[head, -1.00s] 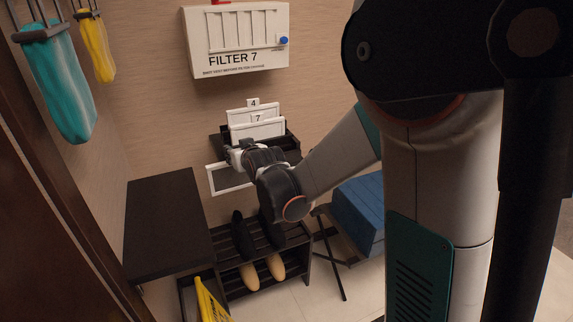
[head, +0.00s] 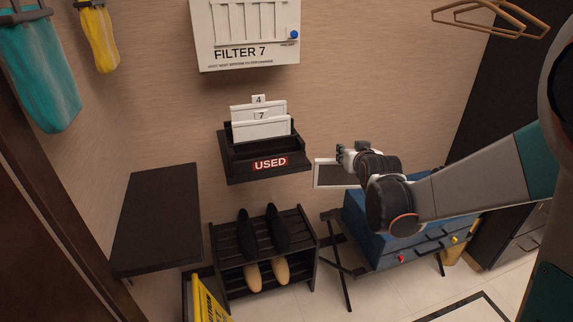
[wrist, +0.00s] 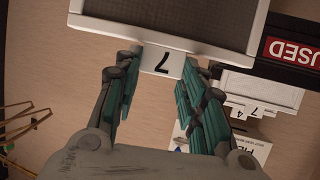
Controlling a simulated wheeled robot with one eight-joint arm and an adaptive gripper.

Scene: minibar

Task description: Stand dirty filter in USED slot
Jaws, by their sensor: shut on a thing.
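My gripper (head: 346,157) is shut on the dirty filter (head: 334,175), a white-framed panel with a dark face, and holds it in the air. In the wrist view the fingers (wrist: 158,80) pinch its tag marked 7, and its grey mesh (wrist: 180,14) fills the top. The black rack (head: 268,179) with a red USED label (head: 270,163) is on the wall, left of the filter and apart from it. White filters tagged 4 (head: 259,109) and 7 (head: 262,129) stand behind the front section, which looks empty.
The FILTER 7 wall unit (head: 246,36) is above the rack. A shoe stand (head: 238,277) is below it. A dark shelf (head: 158,220) is at left. A blue case (head: 380,232) on a folding stand is below my arm. Hangers (head: 490,18) are at upper right.

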